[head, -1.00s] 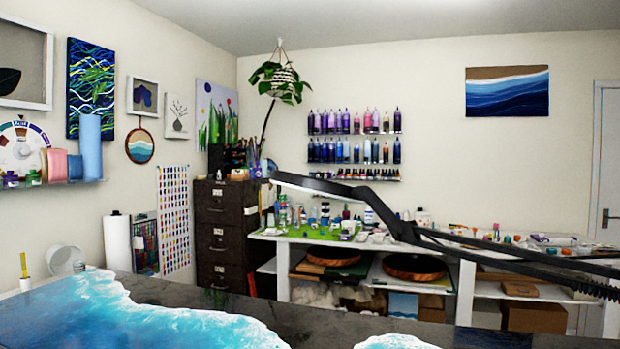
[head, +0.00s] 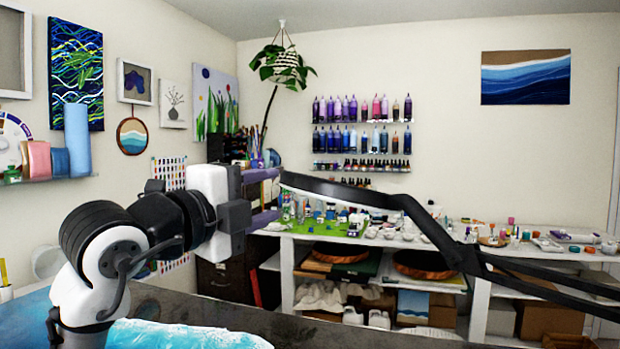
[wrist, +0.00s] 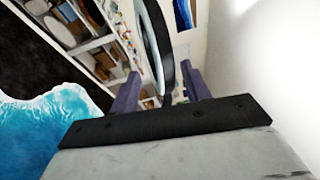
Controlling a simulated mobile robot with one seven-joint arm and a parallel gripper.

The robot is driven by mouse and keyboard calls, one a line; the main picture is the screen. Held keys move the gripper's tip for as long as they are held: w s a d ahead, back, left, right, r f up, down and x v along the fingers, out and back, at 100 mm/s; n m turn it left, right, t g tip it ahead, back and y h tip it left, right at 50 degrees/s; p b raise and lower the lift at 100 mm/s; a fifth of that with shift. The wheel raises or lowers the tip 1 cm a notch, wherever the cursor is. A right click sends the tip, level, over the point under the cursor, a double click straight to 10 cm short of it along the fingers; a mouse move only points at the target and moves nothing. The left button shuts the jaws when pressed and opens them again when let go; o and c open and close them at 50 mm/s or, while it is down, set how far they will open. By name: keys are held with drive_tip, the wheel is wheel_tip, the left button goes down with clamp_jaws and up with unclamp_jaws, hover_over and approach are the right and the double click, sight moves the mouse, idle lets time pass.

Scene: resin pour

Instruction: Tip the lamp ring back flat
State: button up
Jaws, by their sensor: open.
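The lamp ring (head: 342,191) is seen nearly edge-on in the head view, a dark band sloping down to the right. A black lamp arm (head: 470,258) carries it from the lower right. My gripper (head: 278,197) is open at the ring's left end. In the wrist view, the ring (wrist: 163,45) is a black curved band with a pale inner face. It runs between the two purple fingers of my gripper (wrist: 160,72), with gaps visible on both sides. I cannot tell whether a finger touches it.
Below is a dark worktop (head: 290,328) with a blue and white resin pour (head: 185,335). A white bench (head: 345,238) with many small bottles and cups stands behind the lamp. A hanging plant (head: 283,65) is above and behind. The air above the ring looks clear.

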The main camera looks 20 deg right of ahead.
sight(296, 185)
drive_tip(key=p+x, duration=0.3)
drive_tip(key=x, duration=0.7)
drive_tip(key=shift+r, duration=0.2)
drive_tip(key=shift+w+d+f+p, duration=0.1)
drive_tip(key=shift+w+d+p, duration=0.2)
drive_tip(key=shift+w+d, duration=0.1)
clamp_jaws()
